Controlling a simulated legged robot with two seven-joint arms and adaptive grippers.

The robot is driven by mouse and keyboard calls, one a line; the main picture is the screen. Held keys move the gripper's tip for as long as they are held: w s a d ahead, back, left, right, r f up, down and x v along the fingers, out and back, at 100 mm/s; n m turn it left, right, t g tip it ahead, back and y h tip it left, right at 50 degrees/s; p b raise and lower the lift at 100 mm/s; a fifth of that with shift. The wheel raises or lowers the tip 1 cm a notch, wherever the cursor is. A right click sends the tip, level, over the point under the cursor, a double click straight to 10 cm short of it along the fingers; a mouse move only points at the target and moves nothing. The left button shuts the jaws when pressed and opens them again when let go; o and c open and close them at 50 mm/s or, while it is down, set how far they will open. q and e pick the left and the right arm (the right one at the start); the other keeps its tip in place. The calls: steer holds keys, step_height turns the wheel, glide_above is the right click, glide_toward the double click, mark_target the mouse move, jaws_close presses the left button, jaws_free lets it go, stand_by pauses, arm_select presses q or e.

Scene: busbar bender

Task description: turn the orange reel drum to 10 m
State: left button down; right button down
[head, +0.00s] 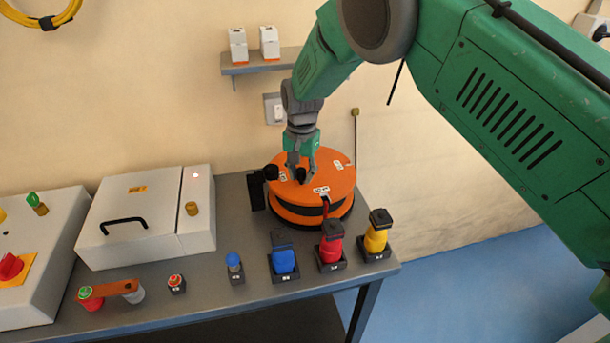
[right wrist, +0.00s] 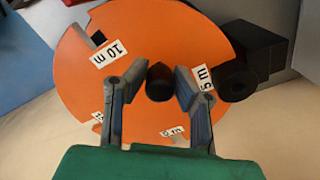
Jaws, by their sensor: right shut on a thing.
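The orange reel drum (head: 335,178) lies flat on the grey bench, with white labels on its top. In the right wrist view the drum (right wrist: 150,35) shows a "10 m" label (right wrist: 109,52) at upper left and a "5 m" label (right wrist: 203,78) at right, beside a black block (right wrist: 262,50) at the drum's edge. Two lower labels are partly hidden or hard to read. My right gripper (head: 300,178) reaches down from above and is shut on a dark knob (right wrist: 159,82) on the drum's top. My left gripper is out of view.
Blue (head: 283,262), red (head: 330,250) and yellow (head: 376,238) connectors stand in holders in front of the drum. A white box (head: 140,218) with a black handle is to its left. A small shelf (head: 262,65) is on the wall behind.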

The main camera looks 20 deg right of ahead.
steer(key=shift+w+a+r+m, duration=0.1)
steer(key=shift+w+r+m, duration=0.25)
steer(key=shift+w+m, duration=0.25)
steer(key=shift+s, duration=0.1)
steer(key=c, duration=1.3)
jaws_free()
steer(key=shift+s+f, duration=0.1)
steer(key=shift+s, duration=0.15)
step_height(320, 180, up, 12)
steer(key=shift+f, duration=0.1)
